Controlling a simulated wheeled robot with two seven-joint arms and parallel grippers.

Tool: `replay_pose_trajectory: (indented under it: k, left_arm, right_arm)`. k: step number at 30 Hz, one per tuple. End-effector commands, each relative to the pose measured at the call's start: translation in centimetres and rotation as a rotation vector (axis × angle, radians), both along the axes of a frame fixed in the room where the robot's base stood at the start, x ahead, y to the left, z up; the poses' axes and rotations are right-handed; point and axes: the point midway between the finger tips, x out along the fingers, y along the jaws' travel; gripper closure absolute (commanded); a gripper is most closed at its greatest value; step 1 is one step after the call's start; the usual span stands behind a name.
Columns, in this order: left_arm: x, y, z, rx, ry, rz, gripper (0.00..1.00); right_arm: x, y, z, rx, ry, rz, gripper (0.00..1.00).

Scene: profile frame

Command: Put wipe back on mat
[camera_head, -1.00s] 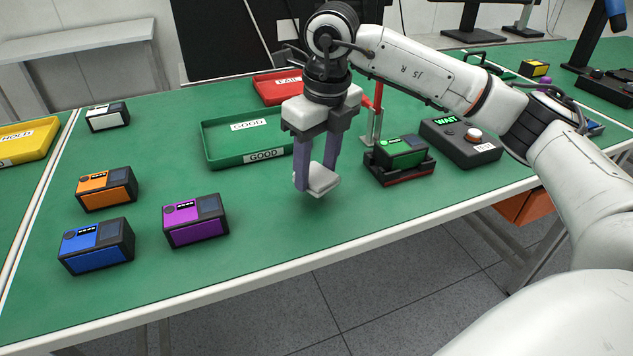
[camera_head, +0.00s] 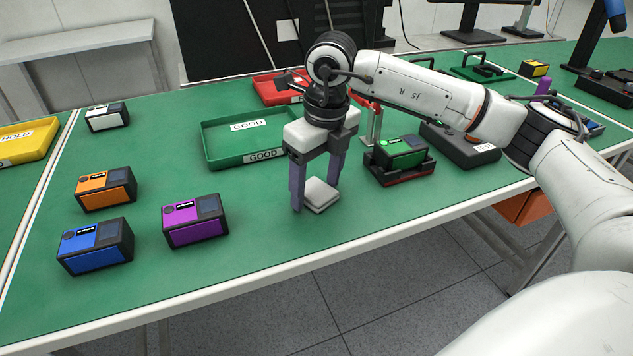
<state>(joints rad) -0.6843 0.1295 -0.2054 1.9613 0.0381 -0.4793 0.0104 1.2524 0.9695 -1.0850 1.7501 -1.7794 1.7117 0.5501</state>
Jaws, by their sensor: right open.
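The wipe (camera_head: 321,195), a small pale grey folded pad, lies on the green mat (camera_head: 262,225) that covers the tabletop, near the front edge. My right gripper (camera_head: 315,194) is open and points down, with its two purple-grey fingers on either side of the wipe. The left finger hides part of the wipe's edge. I cannot tell whether a finger still touches it. My left gripper is not in view.
A green GOOD tray (camera_head: 215,148) and a red tray (camera_head: 265,92) lie behind my right gripper. A green device (camera_head: 402,152) sits in a dark cradle to the right. Purple (camera_head: 196,220), blue (camera_head: 95,246) and orange (camera_head: 106,188) devices stand at left. Mat is bare between purple device and wipe.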

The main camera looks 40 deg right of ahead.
Motion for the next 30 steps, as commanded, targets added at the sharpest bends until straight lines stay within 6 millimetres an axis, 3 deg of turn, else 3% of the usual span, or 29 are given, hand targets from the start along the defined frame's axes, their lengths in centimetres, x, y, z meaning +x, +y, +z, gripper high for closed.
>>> replay_pose_trajectory:
  k: [5, 15, 21, 30]
  left_arm:
    - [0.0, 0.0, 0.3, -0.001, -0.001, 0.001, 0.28]
    - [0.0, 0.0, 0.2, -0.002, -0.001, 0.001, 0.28]
    - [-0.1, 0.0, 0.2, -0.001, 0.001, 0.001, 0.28]
    - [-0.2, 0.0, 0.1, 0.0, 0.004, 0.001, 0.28]
  right_arm:
    - [0.0, 0.0, 1.1, 0.002, -0.004, 0.0, 0.35]
    - [-0.8, -0.1, 8.0, 0.001, -0.006, 0.0, 0.35]
    - [-1.3, -0.2, 11.1, 0.0, -0.002, 0.0, 0.35]
    - [-1.5, -0.2, 12.3, 0.0, 0.001, 0.0, 0.35]
